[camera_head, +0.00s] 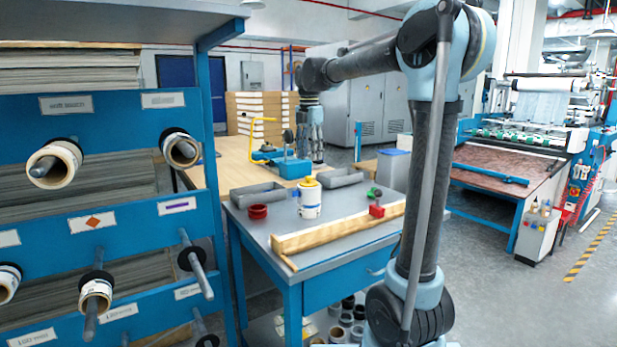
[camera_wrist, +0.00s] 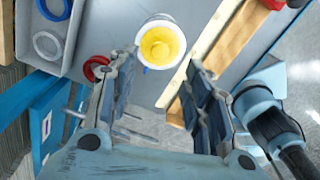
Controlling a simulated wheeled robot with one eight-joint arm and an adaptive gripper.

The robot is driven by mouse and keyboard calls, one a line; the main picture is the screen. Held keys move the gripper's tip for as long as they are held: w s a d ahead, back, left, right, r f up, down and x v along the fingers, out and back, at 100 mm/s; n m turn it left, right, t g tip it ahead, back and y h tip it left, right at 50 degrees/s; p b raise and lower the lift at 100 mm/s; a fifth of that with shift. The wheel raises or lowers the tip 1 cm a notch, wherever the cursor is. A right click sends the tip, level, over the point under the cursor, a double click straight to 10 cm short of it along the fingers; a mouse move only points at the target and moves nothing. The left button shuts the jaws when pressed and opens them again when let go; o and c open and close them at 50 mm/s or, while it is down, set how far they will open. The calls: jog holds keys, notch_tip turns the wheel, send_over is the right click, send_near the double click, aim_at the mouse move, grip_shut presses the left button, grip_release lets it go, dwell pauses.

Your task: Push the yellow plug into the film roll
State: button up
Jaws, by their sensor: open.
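The white film roll (camera_head: 310,203) stands upright on the grey top of a blue workbench. The yellow plug (camera_head: 308,182) sits at its top end. In the wrist view the yellow plug (camera_wrist: 162,45) fills the middle of the white rim of the film roll (camera_wrist: 146,65); how deep it sits I cannot tell. My gripper (camera_head: 311,157) points down above and behind the roll in the head view, clear of it. In the wrist view my gripper (camera_wrist: 161,68) is open and empty, its fingers spread either side below the roll in the picture.
Red rings (camera_head: 258,211) lie left of the roll. Grey trays (camera_head: 258,195) stand behind it; one holds a blue ring (camera_wrist: 54,8). A blue rack (camera_head: 100,120) of rolls stands left.

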aim_at(309, 177)
notch_tip(309, 177, down, 9)
jog(key=shift+r, duration=0.2)
jog(key=shift+c, duration=0.2)
grip_shut()
jog(key=shift+s+f, duration=0.15)
jog(key=shift+f, duration=0.2)
dwell(0.4)
